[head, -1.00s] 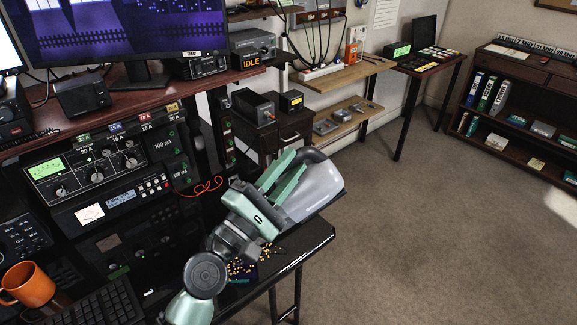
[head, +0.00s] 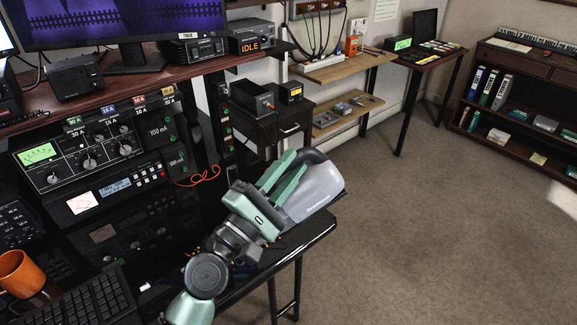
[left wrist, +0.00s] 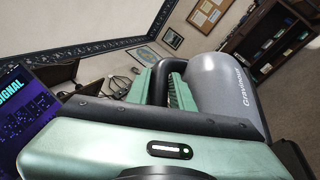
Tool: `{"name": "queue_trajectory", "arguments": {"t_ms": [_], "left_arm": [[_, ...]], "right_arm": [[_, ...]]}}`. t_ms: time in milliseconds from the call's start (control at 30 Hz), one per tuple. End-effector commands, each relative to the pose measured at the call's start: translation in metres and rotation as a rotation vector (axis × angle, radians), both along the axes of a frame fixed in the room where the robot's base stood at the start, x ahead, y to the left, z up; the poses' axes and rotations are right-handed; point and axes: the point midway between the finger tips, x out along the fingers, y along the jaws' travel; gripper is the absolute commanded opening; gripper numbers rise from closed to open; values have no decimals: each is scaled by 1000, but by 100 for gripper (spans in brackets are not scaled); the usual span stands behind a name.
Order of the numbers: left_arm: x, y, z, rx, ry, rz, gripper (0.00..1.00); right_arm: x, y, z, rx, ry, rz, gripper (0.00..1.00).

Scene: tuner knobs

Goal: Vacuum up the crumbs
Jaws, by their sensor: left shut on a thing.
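A grey handheld vacuum (head: 316,188) lies over the right end of the black desk (head: 312,232), partly hidden by my arm. My left gripper (head: 284,174) is shut on its handle; the green fingers stand on either side of it. In the left wrist view the vacuum's grey body (left wrist: 232,92) is just right of the gripper fingers (left wrist: 168,88). Only a few tiny yellowish crumbs (head: 268,243) show on the desk beside my wrist. Whether more lie under the arm or vacuum is hidden. My right gripper is not in view.
An orange mug (head: 20,274) and a black keyboard (head: 88,305) are on the desk at the left. A radio panel (head: 85,155) with knobs stands behind, with a red cable (head: 195,180) at its right. Open carpet (head: 430,220) lies to the right.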

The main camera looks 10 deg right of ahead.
Motion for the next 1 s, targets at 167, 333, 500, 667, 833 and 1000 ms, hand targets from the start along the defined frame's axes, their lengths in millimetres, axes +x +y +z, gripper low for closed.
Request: {"name": "queue_trajectory", "arguments": {"t_ms": [167,333,500,667,833,1000], "left_arm": [[0,1,4,-4,-8,2,0],[0,0,5,-4,-8,2,0],[6,-8,5,-6,-9,1,0],[13,-18,5,-6,-8,2,0],[20,-29,4,-6,-8,2,0],[27,-39,5,-6,-8,2,0]], "right_arm": [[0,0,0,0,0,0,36],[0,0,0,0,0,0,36],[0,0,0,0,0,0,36],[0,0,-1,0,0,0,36],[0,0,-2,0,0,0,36],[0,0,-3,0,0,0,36]]}}
